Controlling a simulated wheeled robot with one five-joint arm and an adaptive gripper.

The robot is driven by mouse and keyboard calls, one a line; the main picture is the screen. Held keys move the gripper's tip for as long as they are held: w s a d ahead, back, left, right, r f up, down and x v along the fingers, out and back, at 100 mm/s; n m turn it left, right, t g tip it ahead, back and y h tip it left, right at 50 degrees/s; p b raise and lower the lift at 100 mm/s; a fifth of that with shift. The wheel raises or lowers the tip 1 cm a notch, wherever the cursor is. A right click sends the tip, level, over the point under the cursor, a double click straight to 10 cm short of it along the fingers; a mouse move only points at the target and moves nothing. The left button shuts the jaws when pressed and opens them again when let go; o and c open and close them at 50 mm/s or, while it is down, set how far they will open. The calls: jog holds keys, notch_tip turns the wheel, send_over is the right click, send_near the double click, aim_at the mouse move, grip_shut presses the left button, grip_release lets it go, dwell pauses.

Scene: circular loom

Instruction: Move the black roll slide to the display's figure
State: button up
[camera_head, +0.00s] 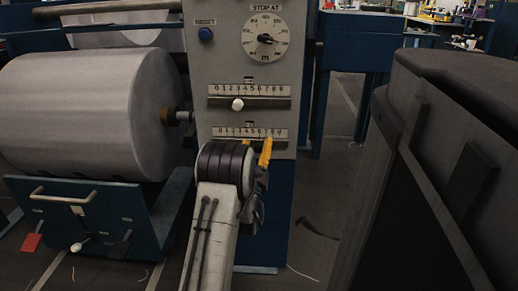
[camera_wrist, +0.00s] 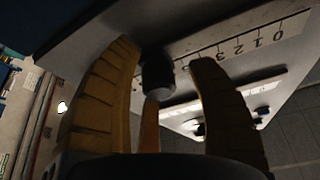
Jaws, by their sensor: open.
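A grey panel (camera_head: 222,70) carries two numbered slide scales. The lower scale (camera_head: 252,133) has a dark slot, and my arm and gripper (camera_head: 265,152) stand in front of it. My gripper (camera_wrist: 165,58) is open around the knob, with a gap showing on the right; contact on the left cannot be told. The knob is hidden in the head view. No figure display can be made out.
The upper slide has a white knob (camera_head: 238,104), near 3. Above are a round STOP AT dial (camera_head: 265,38) and a blue button (camera_head: 206,34). A large pale roll (camera_head: 85,115) on a blue frame stands left. A dark cabinet (camera_head: 450,120) stands right, with floor between.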

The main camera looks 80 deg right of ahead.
jog(key=shift+r, duration=0.15)
grip_shut()
dwell(0.4)
